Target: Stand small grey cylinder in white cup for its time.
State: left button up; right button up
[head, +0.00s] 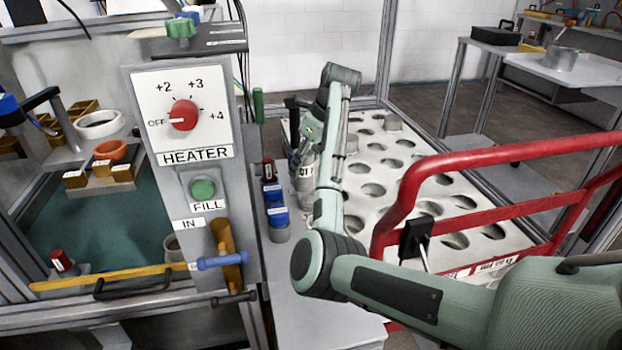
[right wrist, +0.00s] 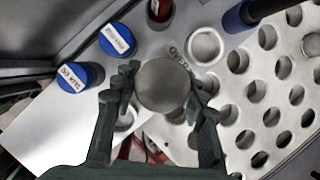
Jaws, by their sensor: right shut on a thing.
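My right gripper (head: 304,146) hangs over the bench near the left edge of the pale holed board. In the right wrist view, it (right wrist: 160,88) is shut on a small grey cylinder (right wrist: 163,84), whose round end faces the camera. In the head view, the cylinder is hard to separate from the gripper. A pale, white-rimmed round cup (right wrist: 205,46) stands beyond the cylinder, to its upper right in the right wrist view. It is apart from the cylinder, and I cannot tell whether it is the task's white cup. My left gripper is not in view.
The holed board (head: 385,210) spreads to the right, behind a red rail (head: 480,160). Blue-topped containers (head: 277,215) stand left of my right gripper. A heater panel (head: 184,115) and a teal-floored tank (head: 120,225) are further left. A white ring (head: 100,124) is behind the tank.

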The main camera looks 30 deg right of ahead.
aim_at(311, 179)
jog(key=shift+s+d+f, duration=0.15)
jog(key=shift+d+f, duration=0.25)
jog(key=shift+d, duration=0.4)
jog(key=shift+f, duration=2.25)
jog(key=o, duration=1.3)
jog(key=v, duration=1.2)
jog(key=shift+s+r, duration=0.1)
